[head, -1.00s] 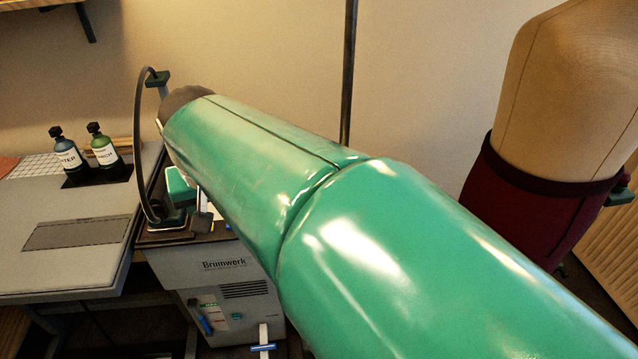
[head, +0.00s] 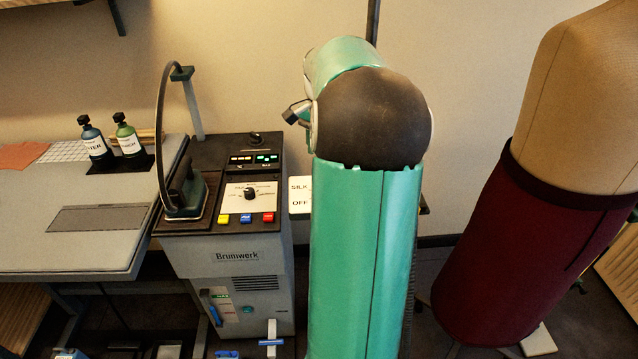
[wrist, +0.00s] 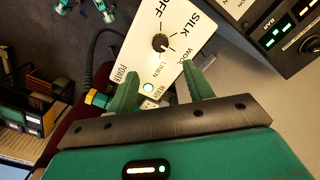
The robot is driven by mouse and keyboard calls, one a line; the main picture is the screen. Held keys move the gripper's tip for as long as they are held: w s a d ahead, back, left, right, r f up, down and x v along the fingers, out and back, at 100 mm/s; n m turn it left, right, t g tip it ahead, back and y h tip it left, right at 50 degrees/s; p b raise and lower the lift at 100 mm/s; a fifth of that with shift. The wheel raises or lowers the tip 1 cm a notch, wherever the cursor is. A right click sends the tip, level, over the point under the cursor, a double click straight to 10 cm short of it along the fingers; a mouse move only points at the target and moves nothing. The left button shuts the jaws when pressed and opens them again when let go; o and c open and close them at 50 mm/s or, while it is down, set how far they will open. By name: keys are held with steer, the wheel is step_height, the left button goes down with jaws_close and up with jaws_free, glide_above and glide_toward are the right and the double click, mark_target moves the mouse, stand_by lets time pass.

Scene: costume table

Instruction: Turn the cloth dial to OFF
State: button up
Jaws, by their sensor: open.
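The cloth dial (wrist: 160,42) is a round black knob on a white panel (wrist: 137,58) lettered OFF, SILK, WOOL and LINEN. I cannot tell for sure which word the knob points at. My gripper (wrist: 160,74) is open and empty, its two green fingers spread below the knob in the wrist view. The knob lies past the fingertips, roughly between them, with no contact visible. In the head view, part of the white panel (head: 300,204) with SILK and OFF shows left of my arm, which hides its knob and my gripper.
The Brunwerk machine (head: 238,256) has another black knob (head: 250,194) and yellow, blue and red buttons. An iron (head: 184,192) rests on its left side. A dress form (head: 490,250) stands at the right. Two bottles (head: 110,143) stand on the left table.

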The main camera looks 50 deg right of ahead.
step_height(320, 180, down, 11)
steer(key=shift+f, duration=0.15)
steer(key=c, duration=1)
steer(key=shift+o, duration=0.2)
